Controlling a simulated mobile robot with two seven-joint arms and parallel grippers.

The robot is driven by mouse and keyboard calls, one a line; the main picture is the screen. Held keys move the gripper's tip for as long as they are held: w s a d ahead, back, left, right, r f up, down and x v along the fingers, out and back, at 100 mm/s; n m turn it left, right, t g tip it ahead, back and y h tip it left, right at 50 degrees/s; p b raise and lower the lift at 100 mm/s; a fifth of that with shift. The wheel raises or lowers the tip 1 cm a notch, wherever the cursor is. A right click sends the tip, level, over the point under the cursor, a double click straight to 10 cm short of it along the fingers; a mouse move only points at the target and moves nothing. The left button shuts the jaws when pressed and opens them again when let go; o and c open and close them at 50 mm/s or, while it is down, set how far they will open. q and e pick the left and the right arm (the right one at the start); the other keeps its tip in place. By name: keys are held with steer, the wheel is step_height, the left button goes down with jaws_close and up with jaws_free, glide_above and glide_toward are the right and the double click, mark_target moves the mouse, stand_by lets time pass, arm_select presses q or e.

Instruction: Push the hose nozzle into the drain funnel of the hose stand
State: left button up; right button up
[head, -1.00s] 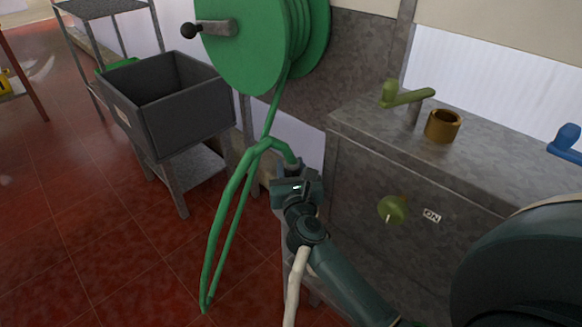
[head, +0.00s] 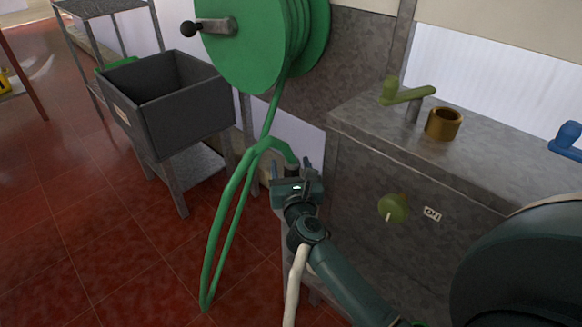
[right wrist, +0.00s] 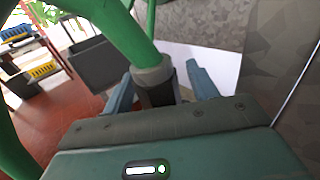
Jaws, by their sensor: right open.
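The green hose (head: 228,215) hangs from the reel in a long loop and bends over to its end at my right gripper. The hose nozzle, a dark cylinder under a grey collar, points down between my right fingers; it shows in the right wrist view (right wrist: 156,92). My right gripper (head: 291,172) is open, one blue-grey finger on each side of the nozzle, with gaps visible. It also shows in the right wrist view (right wrist: 160,84). The nozzle's lower end is hidden behind the gripper body. I cannot make out the drain funnel. My left gripper is not in view.
The green reel (head: 243,58) with its crank stands behind. A grey bin (head: 185,120) on a stand is at the left. A metal cabinet (head: 365,165) with a green lever (head: 408,96), brass ring (head: 444,124) and green knob (head: 393,208) is close at the right. Red floor lies open at left.

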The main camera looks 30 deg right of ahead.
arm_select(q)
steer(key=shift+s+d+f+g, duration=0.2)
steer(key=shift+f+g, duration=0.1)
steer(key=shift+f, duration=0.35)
arm_select(e)
steer(key=shift+r+p, duration=0.65)
steer(key=shift+r, duration=0.2)
arm_select(q)
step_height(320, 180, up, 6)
steer(key=p, duration=0.4)
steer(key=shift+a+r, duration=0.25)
arm_select(e)
step_height(320, 180, up, 8)
steer(key=shift+r, duration=0.2)
